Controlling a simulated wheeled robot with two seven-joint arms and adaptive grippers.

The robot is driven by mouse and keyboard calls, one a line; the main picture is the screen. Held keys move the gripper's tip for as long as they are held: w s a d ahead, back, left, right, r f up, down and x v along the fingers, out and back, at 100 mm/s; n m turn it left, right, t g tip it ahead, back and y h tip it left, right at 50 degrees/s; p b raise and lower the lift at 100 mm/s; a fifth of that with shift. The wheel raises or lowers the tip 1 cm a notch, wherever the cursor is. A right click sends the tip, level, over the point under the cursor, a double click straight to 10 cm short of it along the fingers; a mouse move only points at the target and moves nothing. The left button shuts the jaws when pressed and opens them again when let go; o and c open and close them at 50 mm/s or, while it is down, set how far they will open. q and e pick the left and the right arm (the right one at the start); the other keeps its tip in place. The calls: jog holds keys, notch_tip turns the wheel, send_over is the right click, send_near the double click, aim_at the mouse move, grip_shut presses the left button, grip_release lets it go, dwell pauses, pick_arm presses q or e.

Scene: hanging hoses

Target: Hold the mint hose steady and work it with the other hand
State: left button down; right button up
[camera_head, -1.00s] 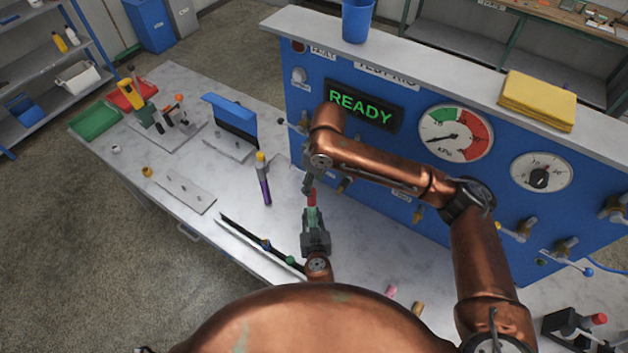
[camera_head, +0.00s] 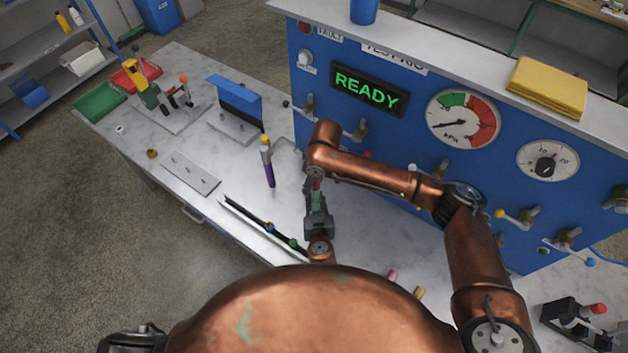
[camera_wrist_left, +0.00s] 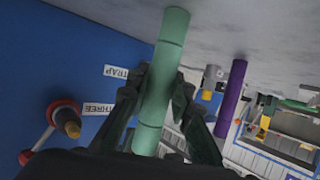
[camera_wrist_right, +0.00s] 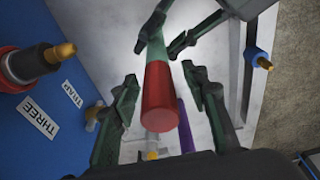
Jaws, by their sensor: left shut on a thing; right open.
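The mint hose (camera_head: 317,200) is a pale green tube with a red end, hanging in front of the blue test rig. My left gripper (camera_head: 318,218) is shut on its green part; the left wrist view shows the hose (camera_wrist_left: 165,60) between the left fingers (camera_wrist_left: 163,88). My right gripper (camera_head: 313,185) is close by at the red end, largely hidden by its own arm. In the right wrist view, the red end (camera_wrist_right: 160,98) lies between the open right fingers (camera_wrist_right: 165,90), with gaps visible on both sides.
A purple hose (camera_head: 269,168) with a yellow end hangs left of the mint hose. The blue rig panel (camera_head: 330,60) with its valves stands close behind. A black rail (camera_head: 245,217) with coloured knobs lies at the bench's front edge. Bare bench lies between it and the purple hose.

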jog(key=shift+c, duration=0.3)
grip_shut()
jog(key=shift+o, duration=0.3)
grip_release()
jog(key=shift+r, duration=0.1)
